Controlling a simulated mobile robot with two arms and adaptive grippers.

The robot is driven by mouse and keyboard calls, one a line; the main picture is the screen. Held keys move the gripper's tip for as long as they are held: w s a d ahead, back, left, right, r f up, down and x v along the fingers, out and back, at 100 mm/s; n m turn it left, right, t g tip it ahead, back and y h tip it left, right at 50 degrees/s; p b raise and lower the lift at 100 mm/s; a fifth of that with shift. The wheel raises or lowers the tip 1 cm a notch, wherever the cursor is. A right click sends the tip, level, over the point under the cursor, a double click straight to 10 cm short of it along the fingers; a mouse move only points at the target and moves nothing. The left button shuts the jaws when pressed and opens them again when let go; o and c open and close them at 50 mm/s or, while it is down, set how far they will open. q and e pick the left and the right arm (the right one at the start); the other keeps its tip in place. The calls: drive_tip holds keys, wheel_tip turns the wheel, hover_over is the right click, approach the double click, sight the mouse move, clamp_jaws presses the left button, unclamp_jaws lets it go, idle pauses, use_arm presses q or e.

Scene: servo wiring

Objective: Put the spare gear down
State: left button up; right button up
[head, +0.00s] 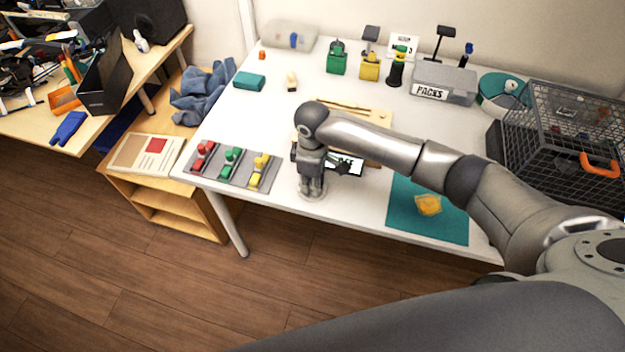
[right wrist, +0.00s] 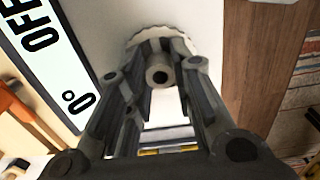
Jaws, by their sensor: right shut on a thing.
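The spare gear looks like a pale toothed disc (right wrist: 148,36) with a grey hub in the right wrist view. My right gripper (right wrist: 158,68) points down and is shut on the hub, with a finger on each side. In the head view my right gripper (head: 312,190) is low over the white table (head: 370,215) near its front edge, and the gear's pale rim shows around the fingertips. I cannot tell whether the gear touches the tabletop. My left gripper is not in view.
A black-framed display (head: 350,165) lies right behind the gripper. A grey strip (head: 212,170) with red, green and yellow pieces is to the left. A teal mat (head: 405,212) with a yellow item (head: 428,205) is to the right. A wire basket (head: 560,135) stands far right.

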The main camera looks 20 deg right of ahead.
drive_tip(key=o, duration=0.9)
drive_tip(key=shift+f, duration=0.1)
drive_tip(key=shift+o, duration=0.2)
wheel_tip(320, 180, up, 12)
drive_tip(key=shift+r+b, duration=0.2)
drive_tip(key=shift+b, duration=0.15)
